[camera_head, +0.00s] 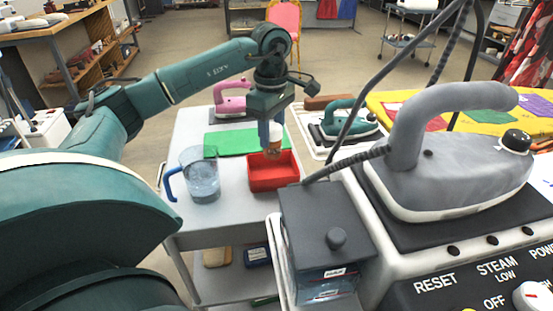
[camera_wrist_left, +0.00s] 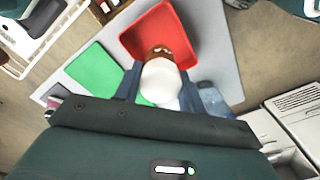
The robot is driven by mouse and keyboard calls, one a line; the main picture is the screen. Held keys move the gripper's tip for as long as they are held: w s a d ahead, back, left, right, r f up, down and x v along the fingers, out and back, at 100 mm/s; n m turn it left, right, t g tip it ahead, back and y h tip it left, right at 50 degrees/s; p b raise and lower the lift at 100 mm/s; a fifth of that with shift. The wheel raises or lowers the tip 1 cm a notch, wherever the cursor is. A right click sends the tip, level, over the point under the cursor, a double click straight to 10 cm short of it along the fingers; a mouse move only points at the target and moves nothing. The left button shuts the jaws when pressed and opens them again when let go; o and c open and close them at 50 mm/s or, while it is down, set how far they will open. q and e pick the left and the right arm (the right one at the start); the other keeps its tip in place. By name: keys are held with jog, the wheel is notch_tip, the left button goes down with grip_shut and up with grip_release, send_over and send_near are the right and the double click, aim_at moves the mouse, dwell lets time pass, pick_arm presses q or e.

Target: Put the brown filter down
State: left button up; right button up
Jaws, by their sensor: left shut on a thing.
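The brown filter (camera_head: 273,152) has a white upper part and a brown lower end. My left gripper (camera_head: 268,136) is shut on it and holds it above the red bin (camera_head: 270,180). In the left wrist view the filter (camera_wrist_left: 160,80) sits between the two blue fingers of my left gripper (camera_wrist_left: 160,92), its brown end towards the open red bin (camera_wrist_left: 187,28). The filter's lower end overlaps the bin in both views; I cannot tell whether it touches the bin. My right gripper is not in view.
A water jug (camera_head: 204,182) with a blue handle stands left of the bin on the grey cart (camera_head: 225,207). A green mat (camera_head: 228,144) lies behind it. A pink iron (camera_head: 232,102) and a teal iron (camera_head: 345,122) stand further back. A large grey iron station (camera_head: 435,170) fills the right.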

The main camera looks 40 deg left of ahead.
aim_at(272, 154)
pick_arm(q)
jog(key=shift+f, duration=3.2)
jog(key=shift+f, duration=0.1)
jog(key=o, duration=1)
notch_tip(272, 154, up, 12)
jog(key=shift+r, duration=0.1)
jog(key=shift+p, duration=0.3)
